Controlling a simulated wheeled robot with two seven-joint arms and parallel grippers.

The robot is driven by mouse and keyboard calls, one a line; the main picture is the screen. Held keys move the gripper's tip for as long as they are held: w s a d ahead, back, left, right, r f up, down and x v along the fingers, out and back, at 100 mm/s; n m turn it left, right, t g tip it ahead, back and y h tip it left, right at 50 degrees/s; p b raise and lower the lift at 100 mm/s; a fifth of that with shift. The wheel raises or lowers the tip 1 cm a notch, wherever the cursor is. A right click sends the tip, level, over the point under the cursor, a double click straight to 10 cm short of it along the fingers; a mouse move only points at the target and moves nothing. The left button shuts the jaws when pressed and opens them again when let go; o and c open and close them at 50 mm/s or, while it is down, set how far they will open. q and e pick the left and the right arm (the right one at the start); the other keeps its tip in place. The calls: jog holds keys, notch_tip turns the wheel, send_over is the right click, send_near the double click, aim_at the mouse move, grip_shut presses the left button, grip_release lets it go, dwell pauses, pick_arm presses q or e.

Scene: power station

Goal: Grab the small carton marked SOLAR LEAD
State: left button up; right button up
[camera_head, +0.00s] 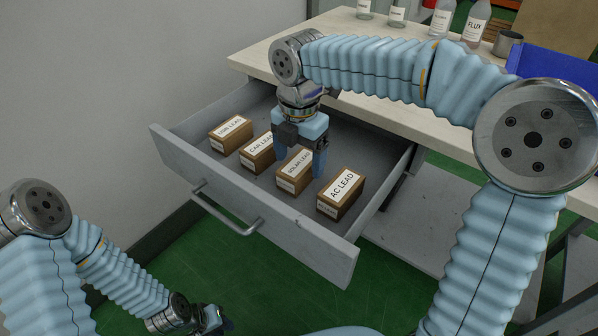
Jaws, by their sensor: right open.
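The small brown carton marked SOLAR LEAD (294,172) stands in the open grey drawer, third from the left in a row of cartons. My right gripper (299,166) reaches down over it from above, with its blue fingers open. One finger is at the carton's left side and the other at its right side. Whether the fingers touch the carton cannot be told. The gripper hides part of the carton's back. My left gripper (218,323) is low at the bottom of the view, away from the drawer, and its fingers are dark and unclear.
Cartons marked USB LEAD (231,133), CAR LEAD (258,151) and AC LEAD (340,193) stand in the same drawer (190,155). The drawer handle (226,212) juts forward. Bottles (476,22), a metal cup (507,43) and a blue bin (560,72) are on the worktop (262,62).

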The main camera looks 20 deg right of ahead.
notch_tip(320, 180, down, 3)
jog(key=shift+r, duration=0.1)
jog(key=c, duration=1.1)
